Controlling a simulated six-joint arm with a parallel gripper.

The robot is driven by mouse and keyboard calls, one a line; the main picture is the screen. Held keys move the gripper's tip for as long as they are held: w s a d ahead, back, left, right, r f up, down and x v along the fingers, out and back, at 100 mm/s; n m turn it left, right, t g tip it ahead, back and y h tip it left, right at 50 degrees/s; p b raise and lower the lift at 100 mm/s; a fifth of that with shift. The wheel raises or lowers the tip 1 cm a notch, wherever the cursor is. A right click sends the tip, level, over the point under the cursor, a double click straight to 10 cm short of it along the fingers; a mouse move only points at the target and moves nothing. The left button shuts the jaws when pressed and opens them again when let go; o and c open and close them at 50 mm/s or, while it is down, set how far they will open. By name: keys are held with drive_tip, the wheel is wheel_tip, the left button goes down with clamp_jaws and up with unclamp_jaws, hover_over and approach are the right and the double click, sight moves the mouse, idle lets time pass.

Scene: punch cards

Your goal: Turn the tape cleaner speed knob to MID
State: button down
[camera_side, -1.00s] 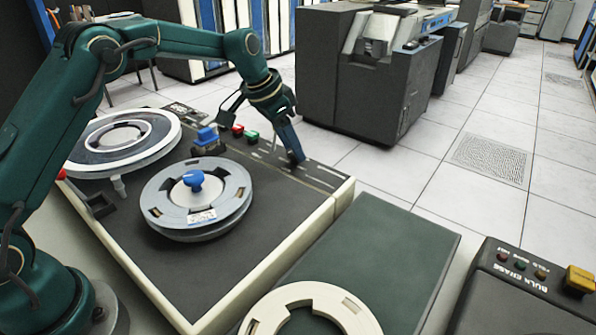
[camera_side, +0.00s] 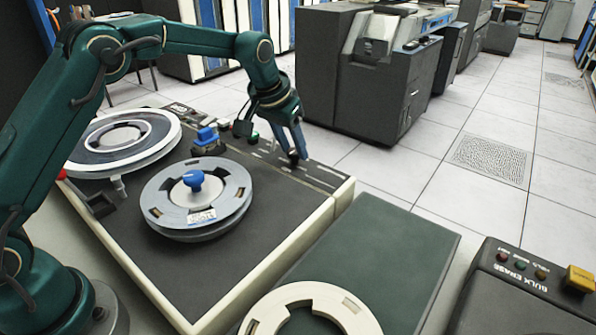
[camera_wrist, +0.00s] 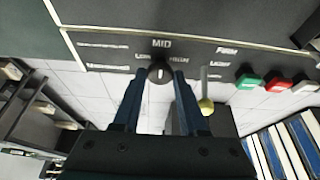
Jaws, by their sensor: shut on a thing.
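The speed knob (camera_wrist: 160,72) is a small dark round knob with a light pointer line, on the tape cleaner's front control strip. In the wrist view the line stands close to upright, towards the MID label (camera_wrist: 161,43). LOW is lettered to its left and HIGH to its right. My gripper (camera_wrist: 159,76) has one blue finger on each side of the knob and is shut on it. In the side view my gripper (camera_side: 293,160) points down at the strip, and the fingers partly hide the knob.
A lever with a yellow tip (camera_wrist: 206,106) stands close beside my right finger in the wrist view. Green (camera_wrist: 249,82) and red (camera_wrist: 277,86) buttons lie farther right. A reel with a blue hub (camera_side: 194,180) sits on the deck.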

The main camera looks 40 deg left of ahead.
drive_tip(key=shift+r, duration=0.1)
drive_tip(key=shift+c, duration=2.3)
unclamp_jaws()
drive_tip(key=shift+v, duration=2.55)
drive_tip(key=shift+r, duration=0.1)
